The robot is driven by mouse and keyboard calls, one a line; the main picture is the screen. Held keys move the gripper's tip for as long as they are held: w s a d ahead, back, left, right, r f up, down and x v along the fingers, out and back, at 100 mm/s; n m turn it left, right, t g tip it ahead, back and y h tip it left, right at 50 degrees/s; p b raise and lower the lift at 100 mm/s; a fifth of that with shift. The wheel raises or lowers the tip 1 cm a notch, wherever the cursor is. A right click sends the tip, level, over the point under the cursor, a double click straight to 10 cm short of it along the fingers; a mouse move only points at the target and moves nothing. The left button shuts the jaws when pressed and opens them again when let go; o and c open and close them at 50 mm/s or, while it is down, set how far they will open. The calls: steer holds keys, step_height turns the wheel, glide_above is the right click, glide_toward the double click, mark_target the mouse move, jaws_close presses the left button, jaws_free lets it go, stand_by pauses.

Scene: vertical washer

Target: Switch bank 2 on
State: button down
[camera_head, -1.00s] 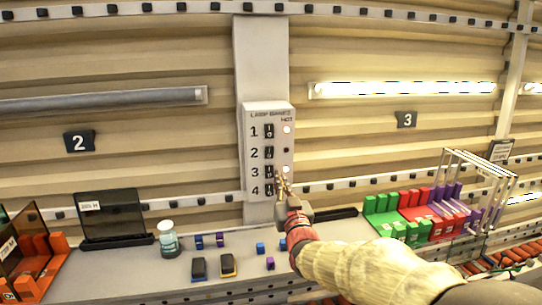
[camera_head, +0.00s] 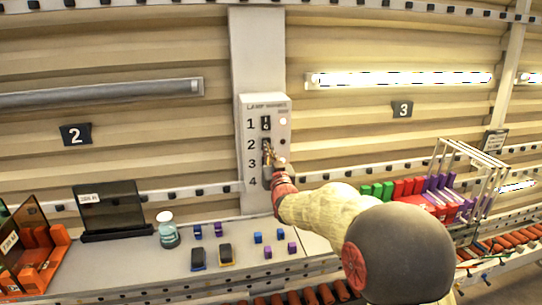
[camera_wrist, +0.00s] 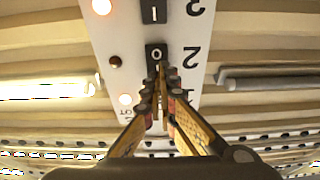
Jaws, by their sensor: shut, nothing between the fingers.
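The white switch panel (camera_head: 248,104) is on the grey post, with switches numbered 1 to 4 in a column. Switch 2 (camera_wrist: 157,51) is a black rocker beside its number 2; its "O" half shows in the inverted wrist view. My gripper (camera_wrist: 161,74) is shut and empty, its fingertips at the rocker's other half, which they hide. I cannot tell whether they touch it. The indicator beside switch 2 (camera_wrist: 115,62) is dark; those for 1 (camera_wrist: 125,99) and 3 (camera_wrist: 101,5) glow. Lamp 2 (camera_head: 100,93) is dark. In the head view my gripper (camera_head: 267,152) covers the lower switches.
Lamp 3 (camera_head: 400,79) is lit, above its sign (camera_head: 402,109). Below the panel, a grey shelf (camera_head: 222,275) holds a jar (camera_head: 167,232), a dark stand (camera_head: 110,210) and small blue and purple blocks. A wire rack (camera_head: 470,170) stands at the right.

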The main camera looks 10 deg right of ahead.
steer(key=shift+w+r, duration=0.15)
steer(key=shift+w, duration=0.7)
